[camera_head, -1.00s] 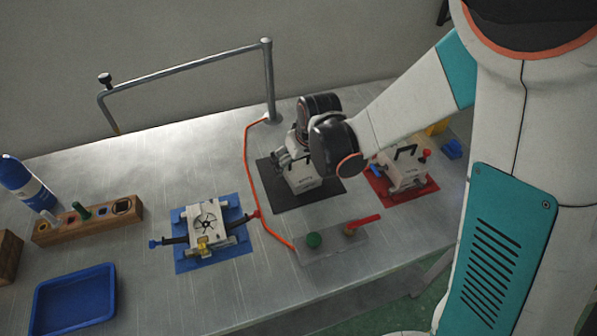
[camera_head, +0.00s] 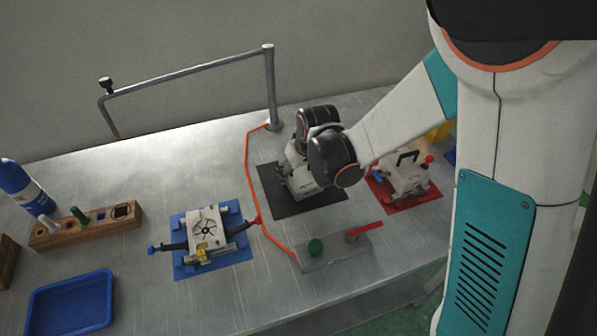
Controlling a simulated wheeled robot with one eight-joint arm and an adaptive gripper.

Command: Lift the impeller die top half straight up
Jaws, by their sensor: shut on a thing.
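A pale block, seemingly the impeller die top half (camera_head: 304,188), is at the black mat (camera_head: 312,206). My gripper (camera_head: 294,176) is at this block and shut on it; my dark wrist hides much of the contact. I cannot tell whether the block touches the mat or hangs just above it. A pale die half (camera_head: 206,228) with a dark impeller-shaped pattern on its face lies open on the blue mat (camera_head: 238,256), with black side arms and brass fittings.
Another pale die with a black handle (camera_head: 406,174) sits on the red mat right of my wrist. A grey plate with a green knob (camera_head: 315,246) and red lever lies in front. An orange hose (camera_head: 248,185) runs between the mats. A metal rail (camera_head: 190,76) stands behind.

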